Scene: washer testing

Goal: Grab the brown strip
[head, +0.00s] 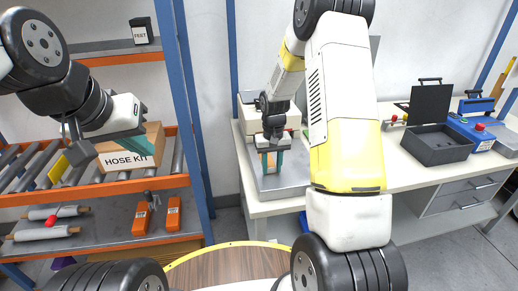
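A narrow brown strip (272,162) stands upright over the grey metal plate on the white workbench. My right gripper (271,165) reaches down there, with one teal finger on each side of the strip. Whether the fingers touch the strip or leave a small gap is too small to tell. The strip's upper end is hidden by the gripper. My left gripper (106,150) hangs in front of the shelf at the left. Its fingers look spread, and I see nothing held between them.
A cardboard box marked HOSE KIT (145,148) lies on the roller shelf (110,189) behind my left gripper. Orange tools (142,218) lie below. A black open case (437,145) and a blue device (472,133) stand on the bench's right. A round wooden table (225,268) is in front.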

